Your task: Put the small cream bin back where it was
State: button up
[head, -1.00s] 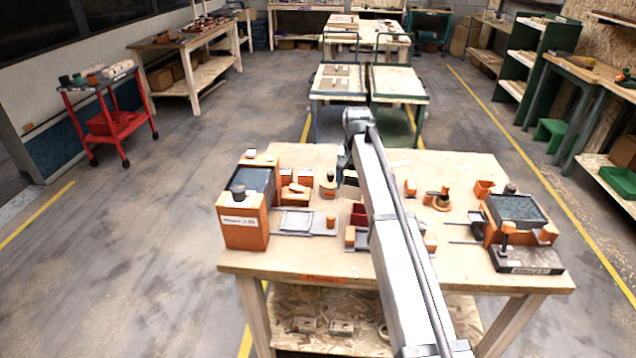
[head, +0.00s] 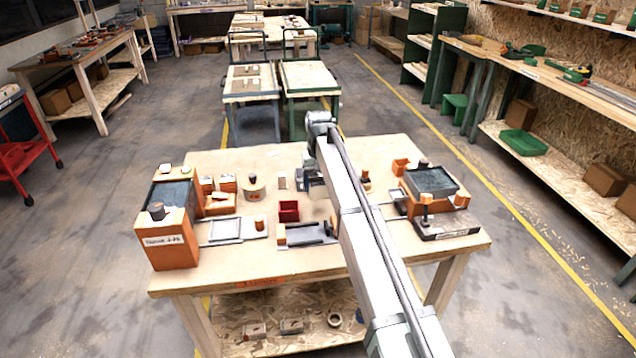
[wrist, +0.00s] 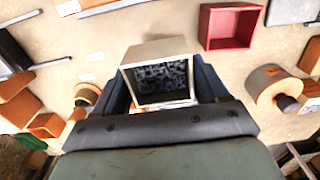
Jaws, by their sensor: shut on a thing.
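The small cream bin (wrist: 160,50) is between the fingers of my gripper (wrist: 162,82) in the wrist view. My gripper is shut on it. The bin's open side faces the camera and shows a dark, speckled inside. In the head view my gripper (head: 312,182) is over the middle of the table, behind and right of a dark red bin (head: 288,211). My arm hides most of that area, and I cannot make out the cream bin there. The red bin also shows in the wrist view (wrist: 230,28), apart from my gripper.
A round piece with a dark knob (head: 253,187) stands left of my gripper. A large orange box (head: 166,240) is at the table's left and a dark-topped orange unit (head: 431,182) at its right. A small pale piece (head: 282,180) lies left of my gripper.

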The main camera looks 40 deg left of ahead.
jog(key=shift+f, duration=0.1)
jog(key=shift+f, duration=3.15)
jog(key=shift+f, duration=0.1)
jog(key=o, duration=1.2)
notch_tip(320, 180, up, 14)
jog(key=shift+f, duration=0.15)
